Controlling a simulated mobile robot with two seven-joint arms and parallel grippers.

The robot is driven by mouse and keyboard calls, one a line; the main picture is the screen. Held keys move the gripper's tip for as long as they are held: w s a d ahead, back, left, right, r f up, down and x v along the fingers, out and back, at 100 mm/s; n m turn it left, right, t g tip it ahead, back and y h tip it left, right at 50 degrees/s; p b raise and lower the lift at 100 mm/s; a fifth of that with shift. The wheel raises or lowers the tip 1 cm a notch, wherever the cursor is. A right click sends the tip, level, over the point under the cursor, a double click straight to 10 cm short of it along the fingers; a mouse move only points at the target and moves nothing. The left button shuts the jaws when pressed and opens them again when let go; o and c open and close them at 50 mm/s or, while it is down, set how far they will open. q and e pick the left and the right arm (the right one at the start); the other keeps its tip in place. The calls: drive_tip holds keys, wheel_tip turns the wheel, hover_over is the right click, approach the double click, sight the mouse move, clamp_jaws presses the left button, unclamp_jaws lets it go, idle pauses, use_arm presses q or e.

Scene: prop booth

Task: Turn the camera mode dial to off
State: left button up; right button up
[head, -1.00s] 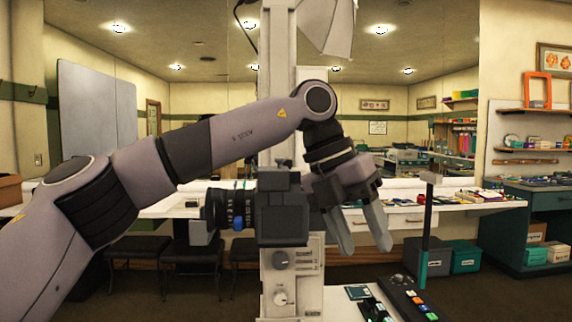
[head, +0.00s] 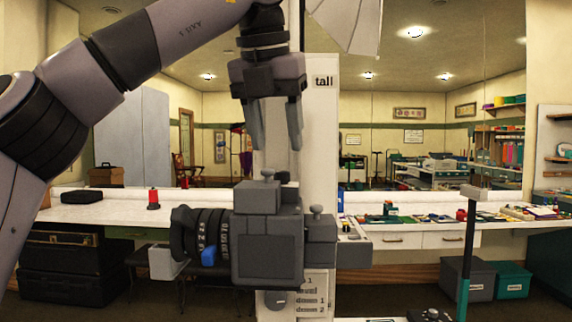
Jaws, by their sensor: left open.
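The dark grey camera (head: 268,248) stands at the middle of the head view, its ribbed black lens (head: 205,235) pointing left. A small knob (head: 267,175) sits on its top hump and another (head: 317,212) on the lower block at its right side. I cannot tell which is the mode dial, and no off mark is readable. My left gripper (head: 277,146) hangs just above the camera top, fingers down, apart and empty. It appears not to touch the camera. My right gripper is out of view.
A white column with a panel marked "tall" (head: 323,82) stands behind the camera. A lower panel has a round knob (head: 276,300). A thin dark post (head: 467,240) rises at right. A long white counter (head: 110,207) crosses the back.

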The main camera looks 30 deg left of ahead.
sight(280, 173)
use_arm(q)
drive_tip(key=x, duration=0.4)
drive_tip(key=shift+s, duration=0.1)
drive_tip(key=shift+w+f, duration=0.2)
drive_tip(key=shift+f, duration=0.3)
clamp_jaws()
